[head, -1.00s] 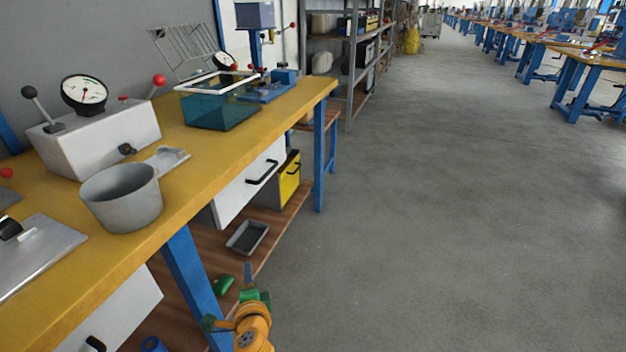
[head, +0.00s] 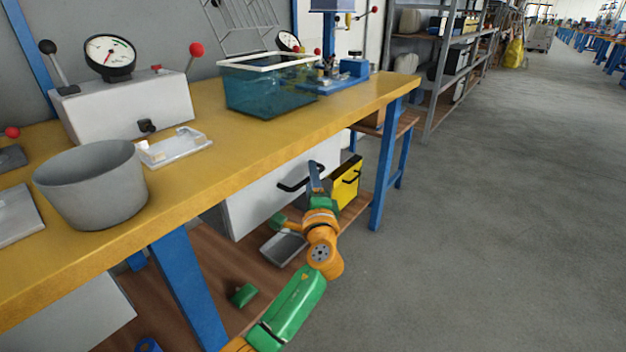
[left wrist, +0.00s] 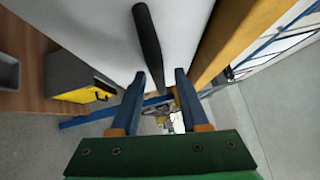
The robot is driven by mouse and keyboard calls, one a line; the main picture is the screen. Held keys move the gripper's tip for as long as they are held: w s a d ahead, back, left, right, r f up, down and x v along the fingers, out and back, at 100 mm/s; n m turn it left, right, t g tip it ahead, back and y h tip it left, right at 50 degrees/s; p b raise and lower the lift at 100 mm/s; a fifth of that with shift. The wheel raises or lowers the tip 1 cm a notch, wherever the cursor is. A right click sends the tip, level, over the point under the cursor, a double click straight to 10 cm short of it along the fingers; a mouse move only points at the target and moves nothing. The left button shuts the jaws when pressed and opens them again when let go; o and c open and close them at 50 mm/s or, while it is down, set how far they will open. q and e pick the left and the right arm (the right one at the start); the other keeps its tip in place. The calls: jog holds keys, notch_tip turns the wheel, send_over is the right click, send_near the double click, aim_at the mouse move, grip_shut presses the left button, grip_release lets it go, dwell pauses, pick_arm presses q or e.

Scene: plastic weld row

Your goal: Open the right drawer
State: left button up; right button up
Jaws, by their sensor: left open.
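The right drawer (head: 262,200) is a white front under the yellow worktop with a black bar handle (head: 292,182). It looks closed. My left gripper (head: 315,176) is at the right end of this handle in the head view, with its blue fingers pointing up toward it. In the left wrist view the black handle (left wrist: 147,38) stands out from the white drawer face (left wrist: 95,35). Its near end lies close to the gap between the two open fingers (left wrist: 161,75). I cannot tell whether they touch it. My right gripper is not in view.
A yellow box (head: 346,184) stands right of the drawer on the wooden lower shelf. A grey tray (head: 284,247) lies below. A blue table leg (head: 384,175) stands to the right. The worktop (head: 225,150) overhangs above. The floor (head: 480,230) at right is clear.

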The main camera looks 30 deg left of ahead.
pick_arm(q)
grip_shut()
dwell(1.4)
